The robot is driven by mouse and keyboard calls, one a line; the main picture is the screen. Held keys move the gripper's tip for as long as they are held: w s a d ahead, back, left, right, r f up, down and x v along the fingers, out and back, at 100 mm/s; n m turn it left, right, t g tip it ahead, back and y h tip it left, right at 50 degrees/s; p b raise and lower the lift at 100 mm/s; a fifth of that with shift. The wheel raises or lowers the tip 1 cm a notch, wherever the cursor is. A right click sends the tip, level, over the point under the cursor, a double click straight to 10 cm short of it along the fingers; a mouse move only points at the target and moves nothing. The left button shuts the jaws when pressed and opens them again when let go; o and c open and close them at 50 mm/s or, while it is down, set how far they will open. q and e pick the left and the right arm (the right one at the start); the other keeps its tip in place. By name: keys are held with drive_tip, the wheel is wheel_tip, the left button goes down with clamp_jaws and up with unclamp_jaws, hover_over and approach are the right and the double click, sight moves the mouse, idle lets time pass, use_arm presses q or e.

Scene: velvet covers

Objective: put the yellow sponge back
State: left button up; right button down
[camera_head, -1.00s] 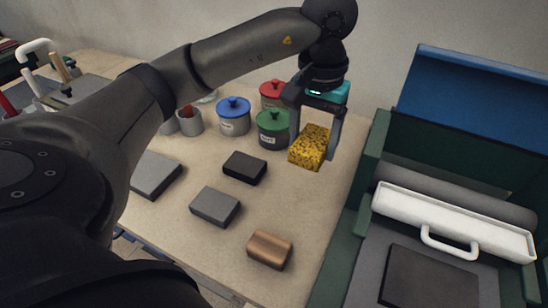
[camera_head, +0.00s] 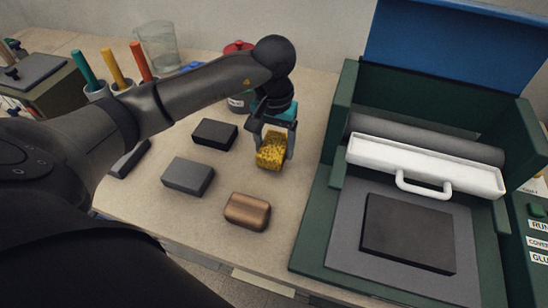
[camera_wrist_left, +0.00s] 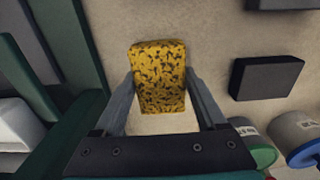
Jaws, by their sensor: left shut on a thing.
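The yellow sponge (camera_head: 271,153), speckled with black, is between the fingers of my left gripper (camera_head: 271,147). The gripper is shut on it, over the pale table to the left of the green machine. In the left wrist view the sponge (camera_wrist_left: 159,76) sits between the two grey fingers (camera_wrist_left: 162,88), with bare table around it. I cannot tell whether its underside touches the table. My right gripper is not in view.
A black block (camera_head: 214,134), a grey block (camera_head: 188,176) and a copper-brown block (camera_head: 247,211) lie left of the sponge. The green machine (camera_head: 330,200) with a white handled bar (camera_head: 425,165) stands right. Lidded pots (camera_wrist_left: 293,128) are partly hidden behind my arm.

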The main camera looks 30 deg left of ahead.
sight(274, 145)
use_arm(q)
drive_tip(key=shift+f, duration=2.15)
drive_tip(key=shift+f+b, duration=0.1)
drive_tip(key=shift+b, duration=0.25)
drive_tip(key=shift+f, duration=0.15)
drive_tip(key=o, duration=1.1)
drive_tip(key=shift+o, duration=0.2)
drive_tip(key=shift+r, duration=0.3)
wheel_tip(274, 145, up, 12)
drive_tip(key=shift+p, duration=0.75)
